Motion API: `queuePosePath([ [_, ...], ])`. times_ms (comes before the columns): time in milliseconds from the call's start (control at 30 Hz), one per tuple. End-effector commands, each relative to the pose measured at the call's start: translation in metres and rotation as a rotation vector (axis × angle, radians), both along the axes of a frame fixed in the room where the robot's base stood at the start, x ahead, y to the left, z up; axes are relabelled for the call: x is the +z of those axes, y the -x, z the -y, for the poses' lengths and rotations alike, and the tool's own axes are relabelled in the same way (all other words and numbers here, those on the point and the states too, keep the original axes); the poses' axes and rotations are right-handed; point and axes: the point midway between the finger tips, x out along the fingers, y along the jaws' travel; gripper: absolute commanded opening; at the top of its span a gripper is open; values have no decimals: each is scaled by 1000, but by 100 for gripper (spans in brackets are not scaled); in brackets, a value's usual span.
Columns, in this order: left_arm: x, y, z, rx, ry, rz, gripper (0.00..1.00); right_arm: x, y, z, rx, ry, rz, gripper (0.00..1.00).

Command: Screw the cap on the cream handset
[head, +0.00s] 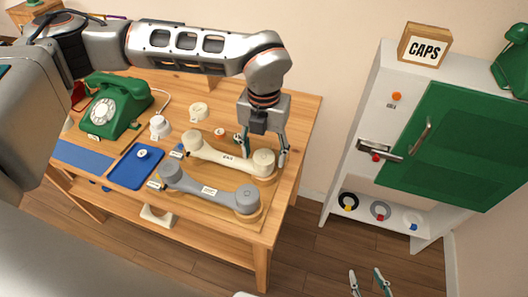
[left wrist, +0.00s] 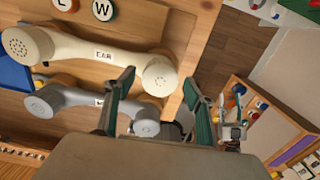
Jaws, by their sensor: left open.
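The cream handset (head: 226,158), labelled "EAR", lies on the wooden table. In the left wrist view the handset (left wrist: 100,51) shows pale, perforated faces at both ends. My left gripper (head: 264,157) points down, open, its fingers on either side of the handset's right end; whether they touch it is unclear. In the left wrist view the open fingers (left wrist: 160,84) frame that end. A loose cream round piece (head: 198,111) and a small disc (head: 220,133) lie behind the handset; I cannot tell which is its cap. My right gripper (head: 369,282) is open and empty at the bottom edge.
A grey handset (head: 210,190) lies just in front of the cream one. A blue tray (head: 127,178), a white round piece (head: 160,128) and a green dial phone (head: 117,105) are to the left. A white cabinet with a green door (head: 452,145) stands right, beyond open floor.

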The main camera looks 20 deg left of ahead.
Motion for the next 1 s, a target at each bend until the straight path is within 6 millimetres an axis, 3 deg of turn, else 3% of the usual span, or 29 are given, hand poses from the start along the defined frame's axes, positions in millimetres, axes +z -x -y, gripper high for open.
queuePosePath([
  [200,0,0,0,187,0,0,54,-2,0,0,0,0,-1,40],
  [700,0,0,0,198,0,0,54,0,0,0,0,0,0,40],
  [733,0,0,0,198,0,0,52,0,0,0,0,0,0,40],
  [867,0,0,0,198,0,0,19,0,0,0,0,0,0,40],
  [1000,0,0,0,198,0,0,19,0,0,0,0,0,0,40],
])
